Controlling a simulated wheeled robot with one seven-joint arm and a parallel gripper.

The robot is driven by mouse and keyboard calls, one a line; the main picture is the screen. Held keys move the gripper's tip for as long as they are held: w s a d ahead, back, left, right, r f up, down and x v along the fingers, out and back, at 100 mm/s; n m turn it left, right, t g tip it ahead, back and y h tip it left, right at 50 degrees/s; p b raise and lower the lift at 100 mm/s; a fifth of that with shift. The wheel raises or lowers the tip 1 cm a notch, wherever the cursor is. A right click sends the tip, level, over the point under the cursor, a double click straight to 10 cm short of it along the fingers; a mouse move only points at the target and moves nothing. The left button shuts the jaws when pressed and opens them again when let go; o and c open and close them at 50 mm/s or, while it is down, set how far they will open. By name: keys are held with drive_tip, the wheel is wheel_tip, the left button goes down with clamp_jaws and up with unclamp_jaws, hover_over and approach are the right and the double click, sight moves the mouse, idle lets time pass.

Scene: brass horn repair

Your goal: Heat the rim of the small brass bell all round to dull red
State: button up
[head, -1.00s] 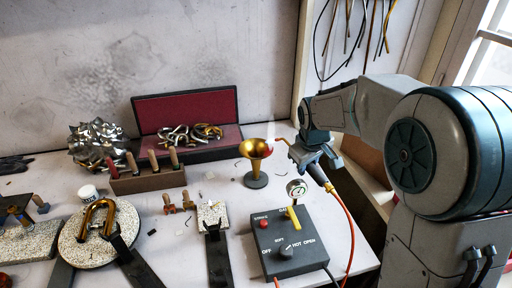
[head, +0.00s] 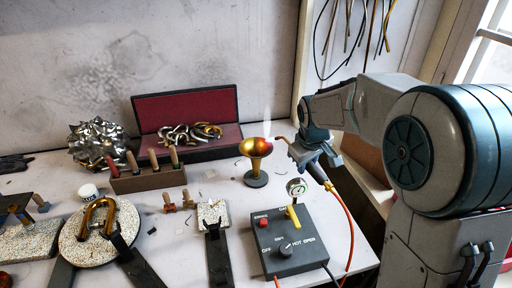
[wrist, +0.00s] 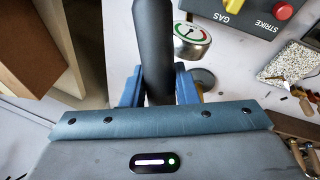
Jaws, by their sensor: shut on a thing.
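The small brass bell (head: 257,149) stands mouth up on a small dark round base (head: 256,180). The right side of its rim shows red; the rest looks golden to orange, and the far side is hard to judge. My gripper (head: 320,160) is right of the bell, shut on a torch. The torch's thin curved neck (head: 283,141) points left at the rim's right side. A pale flame (head: 267,122) rises by that side. In the wrist view the dark torch handle (wrist: 153,45) lies between the blue fingers of my gripper (wrist: 158,88).
A control box (head: 291,243) with knobs and a gauge (head: 297,188) stands in front of the bell. An orange hose (head: 347,222) runs down from the torch. A red-lined case (head: 187,108), a tool block (head: 148,182) and a round stone plate (head: 75,246) stand to the left.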

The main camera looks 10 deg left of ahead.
idle(0.3)
drive_tip(key=shift+w+a, duration=0.15)
drive_tip(key=shift+a, duration=2.25)
drive_tip(key=shift+a, duration=0.1)
drive_tip(key=shift+s+a+b, duration=0.25)
drive_tip(key=shift+s+a, duration=0.4)
drive_tip(key=shift+s, duration=0.35)
drive_tip(key=shift+s+a+b, duration=0.2)
drive_tip(key=shift+s+a, duration=0.4)
drive_tip(key=shift+s, duration=0.4)
drive_tip(key=shift+s+d, duration=0.1)
drive_tip(key=shift+s+d+b, duration=0.25)
drive_tip(key=shift+s+d, duration=0.1)
drive_tip(key=shift+s, duration=0.35)
drive_tip(key=shift+s+d+b, duration=0.3)
drive_tip(key=shift+s, duration=0.35)
drive_tip(key=shift+s+d+b, duration=0.25)
drive_tip(key=shift+s+d, duration=0.1)
drive_tip(key=shift+s, duration=0.35)
